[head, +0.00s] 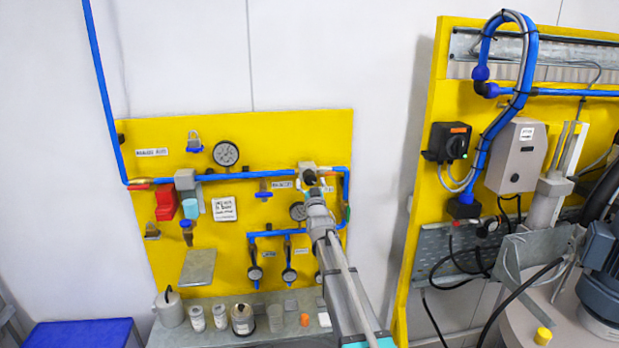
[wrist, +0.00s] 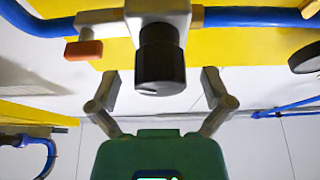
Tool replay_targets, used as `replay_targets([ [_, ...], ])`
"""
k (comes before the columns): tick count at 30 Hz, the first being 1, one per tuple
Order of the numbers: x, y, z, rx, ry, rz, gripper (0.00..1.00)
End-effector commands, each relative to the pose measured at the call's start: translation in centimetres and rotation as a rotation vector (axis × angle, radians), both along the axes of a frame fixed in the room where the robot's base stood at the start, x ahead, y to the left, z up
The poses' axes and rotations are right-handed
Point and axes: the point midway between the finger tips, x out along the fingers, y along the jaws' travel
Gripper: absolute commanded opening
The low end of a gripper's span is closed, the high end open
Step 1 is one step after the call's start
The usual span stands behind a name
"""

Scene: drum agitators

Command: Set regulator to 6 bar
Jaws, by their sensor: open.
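The regulator shows in the wrist view as a pale grey body (wrist: 150,14) with a ribbed black knob (wrist: 160,62), set in a blue pipe. In the wrist view my gripper (wrist: 161,84) is open, one finger on each side of the knob with visible gaps. A gauge (head: 297,211) below the regulator is partly hidden by my gripper; its reading is too small to tell.
An orange-red lever (wrist: 83,50) is left of the knob in the wrist view. The yellow panel (head: 270,140) also carries a larger gauge (head: 226,153), a red block (head: 165,204) and several small gauges. Jars stand on the shelf (head: 200,340) below. A machine with cables stands right.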

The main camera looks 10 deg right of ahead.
Motion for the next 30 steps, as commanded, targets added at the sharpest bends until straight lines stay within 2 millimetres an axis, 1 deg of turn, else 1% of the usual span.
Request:
replay_targets([
  [1,0.46,-0.02,0.25,0.0,0.0,0.0,1.0],
  [4,0.77,-0.03,0.35,0.0,0.0,0.0,1.0],
  [14,0.84,-0.05,0.34,0.0,0.0,0.0,1.0],
  [15,0.84,-0.05,0.34,0.0,0.0,-0.001,0.96],
  [17,0.84,-0.06,0.34,0.0,0.0,-0.001,0.85],
  [18,0.84,-0.06,0.34,0.0,0.0,-0.001,0.78],
  [26,0.84,-0.07,0.34,0.0,0.0,-0.001,0.29],
  [27,0.84,-0.07,0.35,0.0,0.0,-0.001,0.22],
  [28,0.84,-0.07,0.35,0.0,0.0,-0.001,0.2],
  [30,0.85,-0.07,0.35,0.0,0.0,-0.001,0.2],
])
